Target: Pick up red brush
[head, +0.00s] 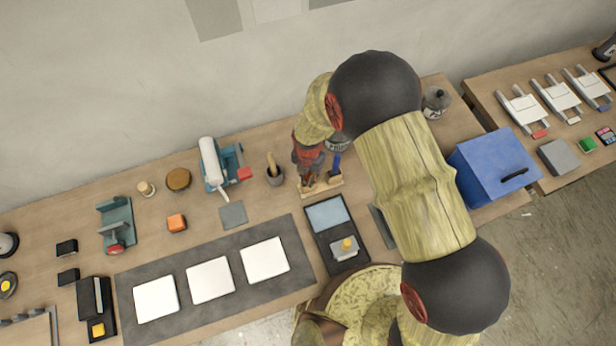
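My gripper (309,172) points down at a small wooden holder (330,186) near the middle of the table. The holder carries upright brush-like tools, and one with a blue handle (336,162) shows at its right. Reddish parts show at the end of my arm, just above the holder's left side. I cannot tell a red brush apart from these parts; my gripper and arm cover much of that spot. The fingers are too small and too overlapped to show whether they are open or shut, or whether they touch anything.
A black tray (321,238) lies in front, and a dark mat (221,299) with white tiles lies front left. A blue box (494,166) stands right of my arm.

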